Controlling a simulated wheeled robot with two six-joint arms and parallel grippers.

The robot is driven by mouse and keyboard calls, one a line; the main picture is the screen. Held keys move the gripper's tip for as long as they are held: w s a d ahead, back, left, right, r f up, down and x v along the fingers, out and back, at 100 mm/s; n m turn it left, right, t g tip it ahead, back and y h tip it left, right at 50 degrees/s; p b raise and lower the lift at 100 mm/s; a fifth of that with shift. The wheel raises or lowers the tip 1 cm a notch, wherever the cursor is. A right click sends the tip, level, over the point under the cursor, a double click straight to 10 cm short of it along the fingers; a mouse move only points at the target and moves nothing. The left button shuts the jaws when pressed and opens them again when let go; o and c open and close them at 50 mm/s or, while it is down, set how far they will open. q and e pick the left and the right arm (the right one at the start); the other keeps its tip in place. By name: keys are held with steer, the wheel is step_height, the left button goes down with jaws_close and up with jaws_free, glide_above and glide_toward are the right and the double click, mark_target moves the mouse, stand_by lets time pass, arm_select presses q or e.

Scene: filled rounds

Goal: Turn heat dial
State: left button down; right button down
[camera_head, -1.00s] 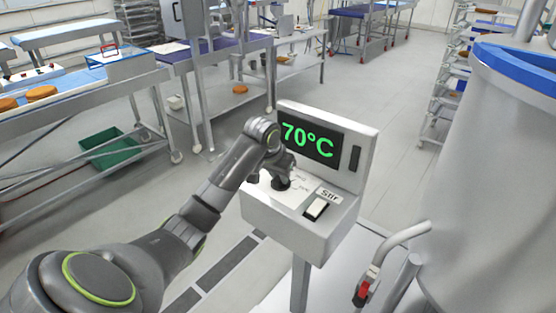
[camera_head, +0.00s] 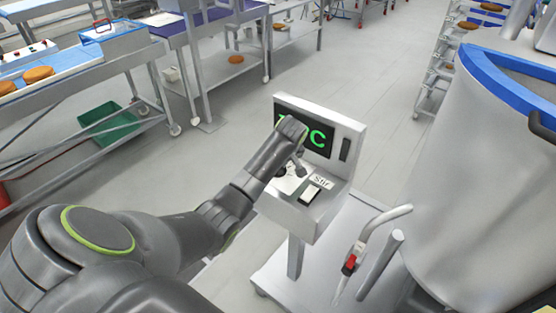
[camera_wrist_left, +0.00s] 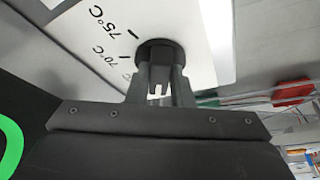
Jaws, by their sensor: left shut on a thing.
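The control box (camera_head: 290,212) stands on a post, with a black display (camera_head: 322,135) on its upright back panel. My left arm covers the display's digits; a green "C" shows. My left gripper (camera_wrist_left: 158,82) is shut on the black heat dial (camera_wrist_left: 155,48), one finger on each side. In the head view the gripper (camera_head: 291,168) is over the box's top and mostly hides the dial. My right gripper is not in view.
A white switch (camera_head: 311,193) labelled "Stir" is right of the dial. A large steel vessel (camera_head: 455,190) with a blue rim stands at the right, and a bent pipe with a red-handled valve (camera_head: 349,265) is in front. Worktables (camera_head: 60,110) stand at the far left.

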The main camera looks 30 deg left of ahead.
arm_select(q)
steer(key=shift+w+r+n+g+y, duration=0.15)
steer(key=shift+n+g+y, duration=0.2)
steer(key=shift+n, duration=1.25)
steer(key=c, duration=1.3)
jaws_free()
